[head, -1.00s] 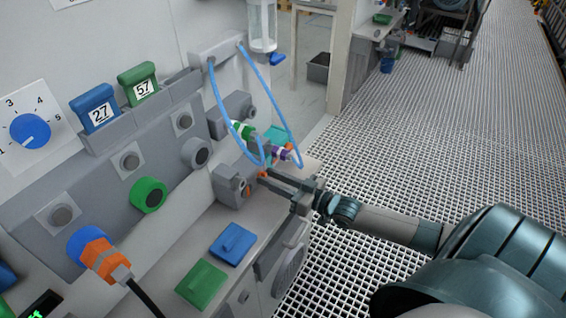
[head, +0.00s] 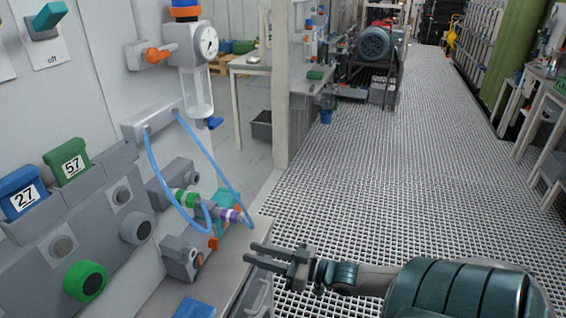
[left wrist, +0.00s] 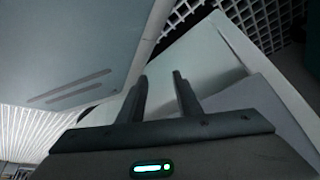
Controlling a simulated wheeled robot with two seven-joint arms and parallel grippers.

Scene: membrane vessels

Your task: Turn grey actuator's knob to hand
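A grey block-shaped actuator (head: 178,258) with a small orange part (head: 198,261) on its front face sits low on the panel's bench in the head view. Whether the orange part is its knob, and what it is set to, is too small to tell. A second grey block (head: 174,186) with a dark round end is above it. My right gripper (head: 248,253) is to the right of the lower actuator, apart from it, with its two fingers spread and nothing between them. My left gripper (left wrist: 160,90) shows only in the left wrist view, fingers apart and empty.
Blue tubes (head: 238,190) loop in front of the panel beside green and purple fittings (head: 230,214) and a teal piece. A gauge (head: 209,40) with a clear vessel (head: 196,95) hangs above. The grating floor (head: 400,170) to the right is free.

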